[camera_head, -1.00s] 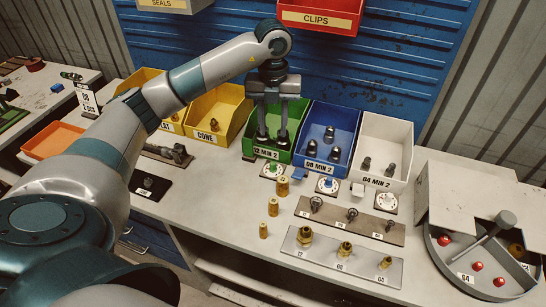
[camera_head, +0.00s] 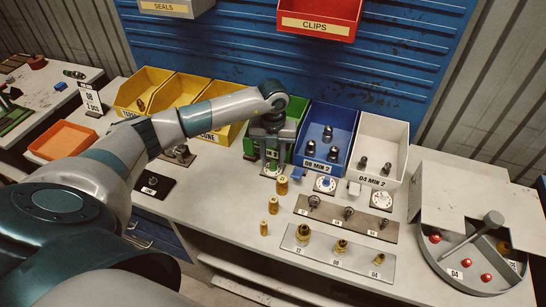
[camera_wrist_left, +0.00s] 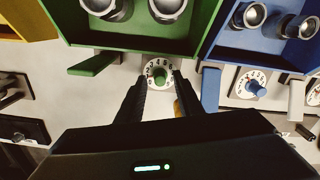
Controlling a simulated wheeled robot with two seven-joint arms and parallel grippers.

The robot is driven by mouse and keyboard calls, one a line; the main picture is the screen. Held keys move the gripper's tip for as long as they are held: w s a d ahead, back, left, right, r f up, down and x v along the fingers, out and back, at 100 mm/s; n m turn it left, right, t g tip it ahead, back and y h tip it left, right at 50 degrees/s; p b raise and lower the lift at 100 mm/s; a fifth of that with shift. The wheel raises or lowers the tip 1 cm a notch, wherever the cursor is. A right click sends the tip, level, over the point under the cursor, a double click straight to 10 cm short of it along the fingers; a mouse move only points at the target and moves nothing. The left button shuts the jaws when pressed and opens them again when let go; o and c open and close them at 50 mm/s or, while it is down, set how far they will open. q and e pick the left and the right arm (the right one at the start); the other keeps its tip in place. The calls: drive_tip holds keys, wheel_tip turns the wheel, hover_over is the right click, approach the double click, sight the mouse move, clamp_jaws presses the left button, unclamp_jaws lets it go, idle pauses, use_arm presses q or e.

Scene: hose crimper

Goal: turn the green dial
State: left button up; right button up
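The green dial (camera_wrist_left: 160,76) is a round white numbered plate with a green knob, on the bench in front of the green bin (camera_wrist_left: 145,35). In the head view the dial is mostly hidden by my left gripper (camera_head: 269,165), which points down just in front of the green bin. In the left wrist view, the two dark fingers of my left gripper (camera_wrist_left: 161,86) are apart, one on each side of the dial, with nothing held between them. Whether they touch the knob cannot be told. My right gripper is not in view.
The blue dial (camera_head: 325,184) stands to the right, before the blue bin (camera_head: 320,167). Several brass fittings (camera_head: 273,205) stand close in front of the green dial. A white bin (camera_head: 372,181) and a round tray (camera_head: 447,280) lie farther right. Yellow bins (camera_head: 150,92) stand to the left.

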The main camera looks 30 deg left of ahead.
use_arm(q)
clamp_jaws()
drive_tip(key=shift+w+f+m+b, duration=0.1)
drive_tip(key=shift+f+m+b, duration=0.05)
drive_tip(key=shift+m+b, duration=0.7)
drive_tip(key=m+b, duration=0.2)
drive_tip(key=b, duration=0.1)
drive_tip(key=shift+b, duration=0.3)
drive_tip(key=shift+r+m+b, duration=0.2)
drive_tip(key=shift+m+b, duration=0.85)
drive_tip(key=shift+m, duration=0.1)
unclamp_jaws()
